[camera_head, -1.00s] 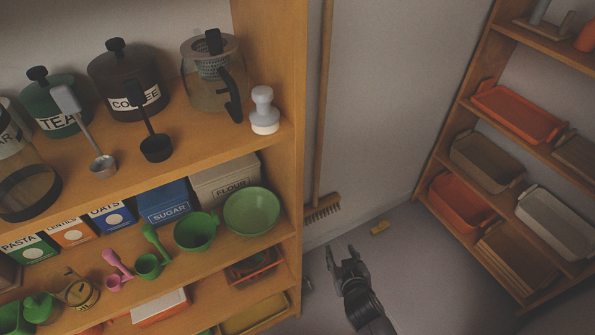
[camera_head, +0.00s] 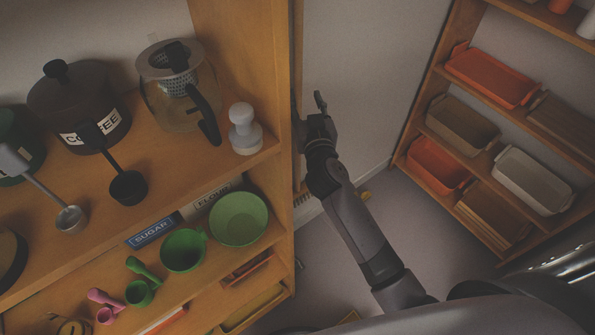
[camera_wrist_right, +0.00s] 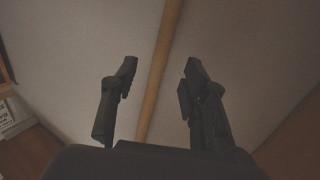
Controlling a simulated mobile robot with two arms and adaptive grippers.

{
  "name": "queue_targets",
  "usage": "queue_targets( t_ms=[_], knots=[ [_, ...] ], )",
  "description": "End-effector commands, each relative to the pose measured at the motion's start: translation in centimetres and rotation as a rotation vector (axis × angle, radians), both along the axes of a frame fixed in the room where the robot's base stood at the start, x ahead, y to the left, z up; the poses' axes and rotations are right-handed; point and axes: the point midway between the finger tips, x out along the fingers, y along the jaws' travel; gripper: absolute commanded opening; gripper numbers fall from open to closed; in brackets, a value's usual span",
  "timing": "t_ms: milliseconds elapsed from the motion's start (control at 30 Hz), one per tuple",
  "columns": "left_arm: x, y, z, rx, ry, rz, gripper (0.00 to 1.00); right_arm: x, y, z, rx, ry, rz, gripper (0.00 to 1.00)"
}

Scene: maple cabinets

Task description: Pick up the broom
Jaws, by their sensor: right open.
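The broom leans upright in the corner beside the left shelf. Its brush end (camera_head: 302,199) shows low in the head view, partly hidden by my right arm and the shelf. Its wooden handle (camera_wrist_right: 168,30) runs up the middle of the right wrist view. My right gripper (camera_head: 309,110) is raised at the handle. In the right wrist view the gripper (camera_wrist_right: 161,67) is open, with one finger on each side of the handle in the picture and visible gaps to it. The depth between fingers and handle is hard to tell. My left gripper is out of view.
The left wooden shelf (camera_head: 281,150) stands very close to my right gripper, with a white tamper (camera_head: 243,131) and glass pot (camera_head: 178,95) near its edge. A right shelf (camera_head: 432,75) holds several trays. Grey floor (camera_head: 420,240) is open between them.

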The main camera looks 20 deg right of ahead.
Motion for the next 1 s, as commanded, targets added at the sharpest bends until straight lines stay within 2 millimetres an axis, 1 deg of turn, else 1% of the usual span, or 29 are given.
queue_targets(
  t_ms=[33,100,267,333,500,600,700,900,933,1000],
  knots=[
    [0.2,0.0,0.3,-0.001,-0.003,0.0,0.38,0.9,-0.1,0.2,-0.003,-0.001,0.0,0.41],
    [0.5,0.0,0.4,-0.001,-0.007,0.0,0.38,1.6,-0.2,0.1,-0.002,-0.001,0.0,0.41],
    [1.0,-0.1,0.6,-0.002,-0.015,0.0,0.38,2.5,-0.3,0.1,-0.002,0.0,0.001,0.41],
    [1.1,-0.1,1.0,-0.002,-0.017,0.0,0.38,3.2,-0.3,0.4,-0.001,-0.001,0.001,0.41],
    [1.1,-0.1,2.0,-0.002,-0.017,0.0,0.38,5.8,-0.4,0.8,-0.004,-0.001,0.001,0.41],
    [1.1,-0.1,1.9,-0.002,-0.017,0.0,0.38,6.9,-0.5,0.6,-0.002,0.0,0.0,0.41],
    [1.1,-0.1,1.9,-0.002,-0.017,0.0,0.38,7.4,-0.6,0.5,-0.002,0.001,0.001,0.41],
    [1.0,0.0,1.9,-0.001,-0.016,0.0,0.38,7.5,-0.6,0.4,-0.001,0.0,0.001,0.41],
    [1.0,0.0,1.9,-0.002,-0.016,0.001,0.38,7.5,-0.6,0.4,-0.001,0.0,0.001,0.41],
    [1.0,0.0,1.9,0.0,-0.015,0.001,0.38,7.5,-0.6,0.4,-0.001,0.0,0.001,0.36]
  ],
)
